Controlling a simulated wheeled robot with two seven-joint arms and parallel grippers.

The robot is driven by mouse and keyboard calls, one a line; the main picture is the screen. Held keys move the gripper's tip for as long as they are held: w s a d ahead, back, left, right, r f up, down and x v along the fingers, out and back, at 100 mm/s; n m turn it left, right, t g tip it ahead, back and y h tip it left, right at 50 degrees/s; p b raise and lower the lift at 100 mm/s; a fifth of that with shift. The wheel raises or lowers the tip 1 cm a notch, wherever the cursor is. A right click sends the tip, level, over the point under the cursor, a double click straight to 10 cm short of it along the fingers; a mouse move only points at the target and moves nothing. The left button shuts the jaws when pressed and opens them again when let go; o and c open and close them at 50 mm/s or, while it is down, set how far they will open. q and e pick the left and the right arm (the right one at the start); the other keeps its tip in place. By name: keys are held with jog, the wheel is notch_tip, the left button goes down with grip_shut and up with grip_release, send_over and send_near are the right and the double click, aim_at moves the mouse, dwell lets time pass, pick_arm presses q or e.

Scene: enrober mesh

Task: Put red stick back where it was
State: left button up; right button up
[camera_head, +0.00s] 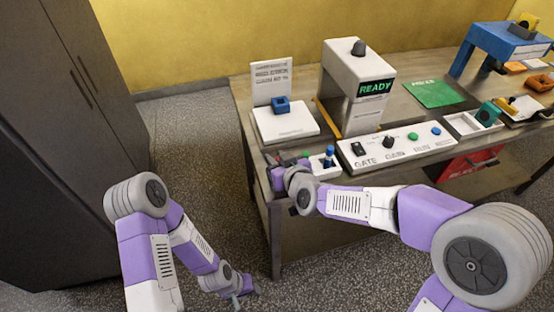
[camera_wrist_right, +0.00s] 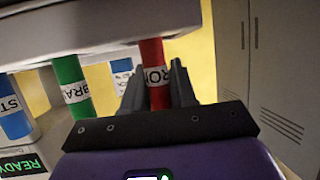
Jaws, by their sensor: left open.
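The red stick (camera_wrist_right: 153,55), with a white label, shows in the right wrist view between the fingers of my right gripper (camera_wrist_right: 158,88). Both fingers lie close against its sides. Its far end meets the pale rack (camera_wrist_right: 70,30); I cannot tell whether it is seated there. A green stick (camera_wrist_right: 70,80) and a blue stick (camera_wrist_right: 12,105) stand beside it. My left gripper (camera_head: 243,294) is open and empty, low beside the table.
A control panel (camera_head: 395,150) with knobs and buttons is right of the rack. A white scale (camera_head: 285,125) holding a blue block (camera_head: 281,104) and a machine with a READY display (camera_head: 376,88) stand behind. A dark cabinet (camera_head: 65,130) is at left, with free floor between.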

jog(key=o, duration=0.4)
jog(key=shift+c, duration=0.2)
jog(key=shift+r, duration=0.2)
jog(key=p+v, duration=0.3)
jog(key=v, duration=0.9)
